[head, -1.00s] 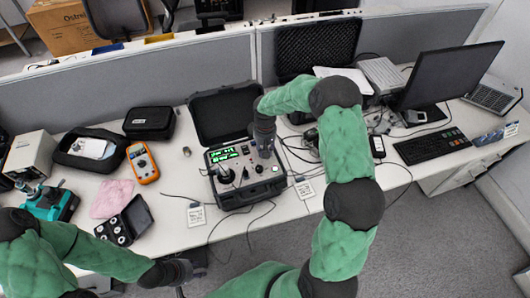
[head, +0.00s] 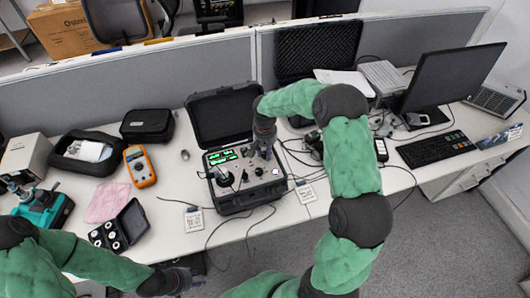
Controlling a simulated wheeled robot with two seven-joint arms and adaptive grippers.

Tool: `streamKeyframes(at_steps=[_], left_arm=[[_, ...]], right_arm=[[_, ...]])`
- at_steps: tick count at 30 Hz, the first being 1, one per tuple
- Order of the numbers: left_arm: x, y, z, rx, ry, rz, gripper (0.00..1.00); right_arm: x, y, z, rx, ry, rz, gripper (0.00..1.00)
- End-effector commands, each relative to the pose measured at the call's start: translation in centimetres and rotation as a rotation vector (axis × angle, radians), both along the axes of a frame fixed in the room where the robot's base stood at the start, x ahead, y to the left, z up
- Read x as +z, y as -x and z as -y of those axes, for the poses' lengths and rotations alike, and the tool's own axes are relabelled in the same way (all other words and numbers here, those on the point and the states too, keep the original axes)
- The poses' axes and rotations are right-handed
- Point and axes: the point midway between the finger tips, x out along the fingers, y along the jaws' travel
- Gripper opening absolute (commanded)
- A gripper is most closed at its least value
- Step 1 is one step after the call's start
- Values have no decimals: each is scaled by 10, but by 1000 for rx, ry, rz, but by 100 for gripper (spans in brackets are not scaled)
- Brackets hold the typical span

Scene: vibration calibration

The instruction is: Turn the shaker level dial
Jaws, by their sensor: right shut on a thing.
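The shaker unit (head: 216,183) is a black open case with a grey panel, lit green displays (head: 222,156) and a round dark shaker head (head: 224,177) on the panel's left. My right gripper (head: 263,158) reaches down from above onto the panel's right part. It is shut on the level dial there, which its fingers hide. My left gripper (head: 187,278) is low in the picture, off the table's front edge and away from the unit. Its fingers are too small and dark to tell whether they are open.
An orange multimeter (head: 140,166), a pink cloth (head: 107,202) and a small black case (head: 120,230) lie left of the unit. Cables run along its front and right. A monitor (head: 452,75) and keyboard (head: 432,149) stand at the right.

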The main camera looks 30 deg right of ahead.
Motion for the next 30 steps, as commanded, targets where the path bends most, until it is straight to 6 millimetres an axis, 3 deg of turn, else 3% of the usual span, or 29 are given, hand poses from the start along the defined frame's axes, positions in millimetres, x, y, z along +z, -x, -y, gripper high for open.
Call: streamKeyframes(at_steps=[12, 13, 14, 24, 30], left_arm=[[0, 0, 0, 0, 0, 0, 40], [0, 0, 0, 0, 0, 0, 40], [0, 0, 0, 0, 0, 0, 40], [0, 0, 0, 0, 0, 0, 40], [0, 0, 0, 0, 0, 0, 40]], right_arm=[[0, 0, 0, -5, 0, -1, 0], [0, 0, 0, -4, 0, -1, 37], [0, 0, 0, -4, 0, -1, 38], [2, 0, 0, -4, 0, 0, 38], [23, -1, 0, -5, 1, 3, 38]])
